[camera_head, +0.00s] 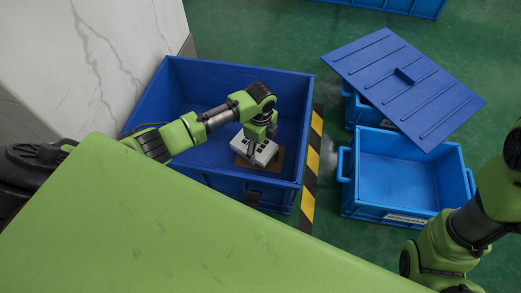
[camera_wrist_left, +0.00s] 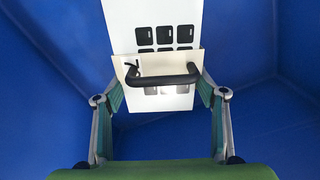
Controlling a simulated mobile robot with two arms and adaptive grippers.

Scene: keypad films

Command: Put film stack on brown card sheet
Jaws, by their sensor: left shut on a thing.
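The film stack (camera_head: 262,154) is a pale slab with dark key squares. It is inside the large blue bin, over the brown card sheet (camera_head: 280,158). My left gripper (camera_head: 258,136) reaches down into the bin and is shut on the stack. In the left wrist view, the white film stack (camera_wrist_left: 155,20) shows black keys and a cream plate with a black handle between the fingers of my left gripper (camera_wrist_left: 160,76). The stack covers much of the card. I cannot tell whether the two touch. My right gripper is out of view.
The large blue bin (camera_head: 188,82) has high walls around the work area. To its right, past a yellow and black floor stripe (camera_head: 312,160), stands an empty blue crate (camera_head: 400,175). A blue lid (camera_head: 400,85) lies tilted over another crate. A white marbled block (camera_head: 120,50) stands at left.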

